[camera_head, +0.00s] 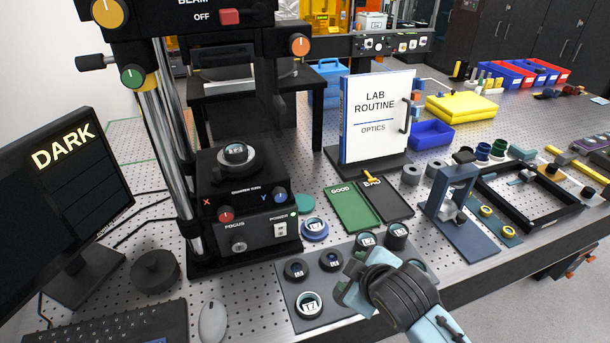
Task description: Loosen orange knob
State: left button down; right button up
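An orange knob (300,45) with a white pointer line sits on the right side of the black instrument head, high above the stage. A second, yellow-orange knob (110,12) is at the head's upper left, and a green knob (133,77) is below it. My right gripper (350,283) is over the grey parts mat at the lower middle, far below and to the right of the orange knob. Its pale blue fingers look apart, with nothing seen between them. My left gripper is out of view.
The instrument's stage (245,180) stands below the head. The grey mat (290,312) holds several small round parts. A monitor (65,190) reading DARK is at left. A Lab Routine binder (375,115), green tray (348,212) and blue stand (455,215) are to the right.

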jog(key=w+a+r+n+t+y, duration=0.1)
jog(key=w+a+r+n, duration=0.15)
jog(key=r, duration=0.35)
jog(key=w+a+r+n+t, duration=0.1)
jog(key=a+r+n, duration=0.15)
jog(key=r, duration=0.35)
jog(key=n+t+y+p, duration=0.25)
jog(key=n+t, duration=0.45)
jog(key=n, duration=1.3)
send_near(301, 48)
jog(key=p+x, duration=0.4)
jog(key=x, duration=0.4)
jog(key=shift+w+a, duration=0.1)
jog(key=shift+w, duration=0.15)
jog(key=c, duration=1)
